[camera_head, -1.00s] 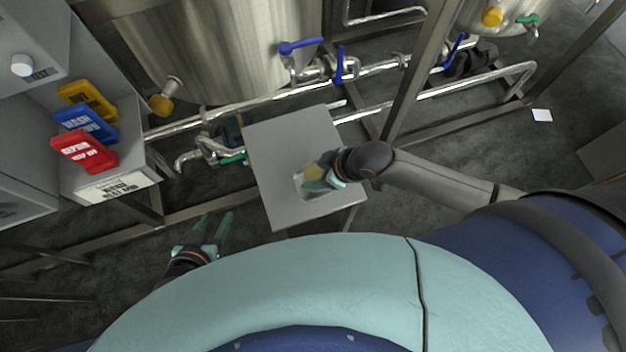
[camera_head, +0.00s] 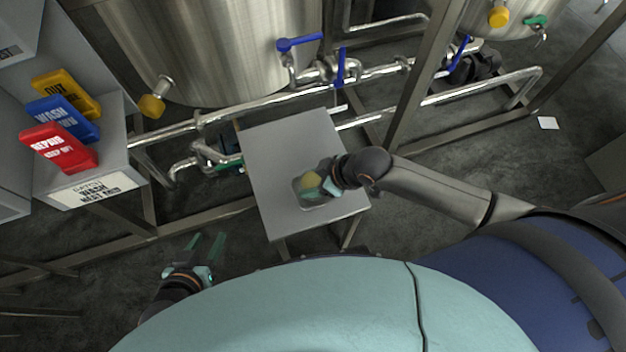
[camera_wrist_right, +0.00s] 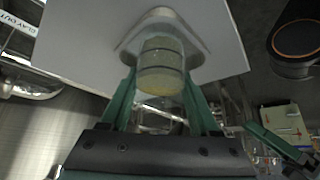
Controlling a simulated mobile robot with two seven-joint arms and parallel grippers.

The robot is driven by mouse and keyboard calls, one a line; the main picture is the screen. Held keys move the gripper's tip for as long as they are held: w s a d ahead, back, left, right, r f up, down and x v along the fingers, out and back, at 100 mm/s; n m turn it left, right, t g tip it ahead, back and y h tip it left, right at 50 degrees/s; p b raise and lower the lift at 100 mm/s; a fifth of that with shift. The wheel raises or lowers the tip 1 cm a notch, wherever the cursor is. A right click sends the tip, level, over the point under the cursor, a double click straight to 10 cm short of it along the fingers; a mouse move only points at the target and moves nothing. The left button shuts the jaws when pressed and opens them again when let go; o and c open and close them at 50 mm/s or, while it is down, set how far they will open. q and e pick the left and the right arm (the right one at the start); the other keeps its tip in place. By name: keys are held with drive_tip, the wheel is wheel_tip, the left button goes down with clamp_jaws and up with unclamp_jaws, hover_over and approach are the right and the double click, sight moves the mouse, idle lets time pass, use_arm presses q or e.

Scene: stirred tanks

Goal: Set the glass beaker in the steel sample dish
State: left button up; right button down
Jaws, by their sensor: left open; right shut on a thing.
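The glass beaker (camera_head: 309,181), with yellow contents, is held upright by my right gripper (camera_head: 322,188). In the right wrist view the beaker (camera_wrist_right: 160,62) stands between the two green fingers of that gripper (camera_wrist_right: 160,88). The steel sample dish (camera_head: 318,204) lies on the grey table, and the beaker is over or inside it. The dish's rim (camera_wrist_right: 126,50) shows around the beaker in the wrist view. I cannot tell whether the beaker touches the dish's floor. My left gripper (camera_head: 206,249) is open and empty, left of the table and below its top in the picture.
The small grey table (camera_head: 275,150) is otherwise bare. Steel pipes with blue-handled valves (camera_head: 340,68) and a large tank (camera_head: 205,45) stand behind it.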

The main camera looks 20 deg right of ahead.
drive_tip(key=shift+f, duration=0.15)
drive_tip(key=c, duration=0.5)
unclamp_jaws()
drive_tip(key=o, duration=0.4)
drive_tip(key=p+v, duration=0.4)
drive_tip(key=v, duration=0.8)
drive_tip(key=f+m+t, duration=0.1)
drive_tip(key=m, duration=0.1)
drive_tip(key=s+a+f+m+t+h, duration=0.1)
drive_tip(key=m+t, duration=0.1)
drive_tip(key=s+f+m+t, duration=0.1)
drive_tip(key=m, duration=0.1)
drive_tip(key=shift+s+a+f+m+h, duration=0.2)
drive_tip(key=shift+a+f+m+h, duration=0.1)
drive_tip(key=shift+f+m, duration=0.1)
